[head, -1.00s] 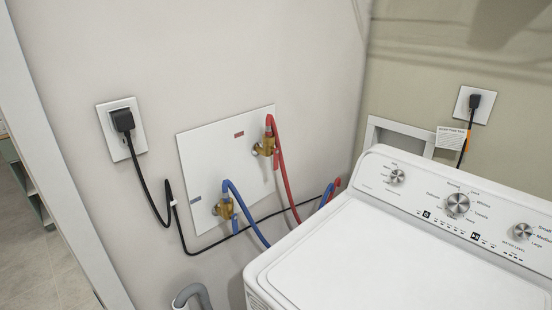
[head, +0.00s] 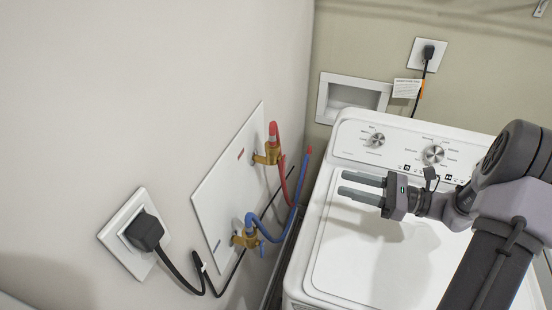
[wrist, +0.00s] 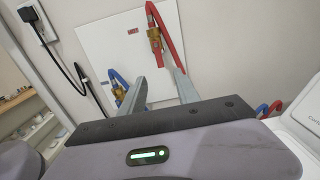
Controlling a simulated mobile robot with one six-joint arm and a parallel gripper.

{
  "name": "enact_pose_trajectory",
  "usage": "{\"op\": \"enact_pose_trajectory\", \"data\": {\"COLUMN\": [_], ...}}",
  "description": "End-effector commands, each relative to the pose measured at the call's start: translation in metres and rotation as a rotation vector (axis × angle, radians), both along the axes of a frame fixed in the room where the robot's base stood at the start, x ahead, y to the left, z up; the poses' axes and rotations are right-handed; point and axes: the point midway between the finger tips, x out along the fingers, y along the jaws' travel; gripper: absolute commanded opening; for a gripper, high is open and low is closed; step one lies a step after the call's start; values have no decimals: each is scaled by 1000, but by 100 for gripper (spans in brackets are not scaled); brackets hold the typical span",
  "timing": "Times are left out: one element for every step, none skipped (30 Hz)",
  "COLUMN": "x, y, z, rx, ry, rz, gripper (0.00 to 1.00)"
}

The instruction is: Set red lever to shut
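The red lever (head: 272,130) stands at the top of the upper brass valve (head: 268,156) on the white wall plate (head: 222,190), with a red hose beside it. In the wrist view the red lever (wrist: 151,20) is near the top centre, at the brass valve (wrist: 154,38). The lower brass valve (head: 243,239) has a blue hose. My gripper (head: 343,183) is over the washer top, right of the valves and apart from them. Its fingers point toward the plate and are spread and empty; they also show in the wrist view (wrist: 152,68).
The white washer (head: 372,245) stands to the right below my arm. A black plug (head: 145,232) with a cord is in the wall outlet at lower left. Blue (head: 300,195) and red hoses (head: 282,185) run between the plate and the washer. A recessed box (head: 350,97) is in the back wall.

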Motion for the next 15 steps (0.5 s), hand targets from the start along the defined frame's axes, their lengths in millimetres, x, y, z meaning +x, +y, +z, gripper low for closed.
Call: {"op": "enact_pose_trajectory", "data": {"x": [3,6,10,13,16,20,23,26,30,33,35,39,42,44,47], "y": [11,19,29,36,44,54,61,69,78,86,93,102,109,115,122], "z": [-2,-2,-2,-2,-2,-2,-2,-2,-2,-2,-2,-2,-2,-2,-2], "rx": [-2,-2,-2,-2,-2,-3,-3,-4,-3,-3,-4,-4,-4,-4,-4], "ry": [0,0,0,0,0,0,1,1,0,0,1,1,0,0,1], "rz": [5,7,8,8,8,9,10,10,9,10,10,10,10,9,9], "gripper": [38,38,38,38,38,38,38,38,38,38,38,38,38,38,38]}}
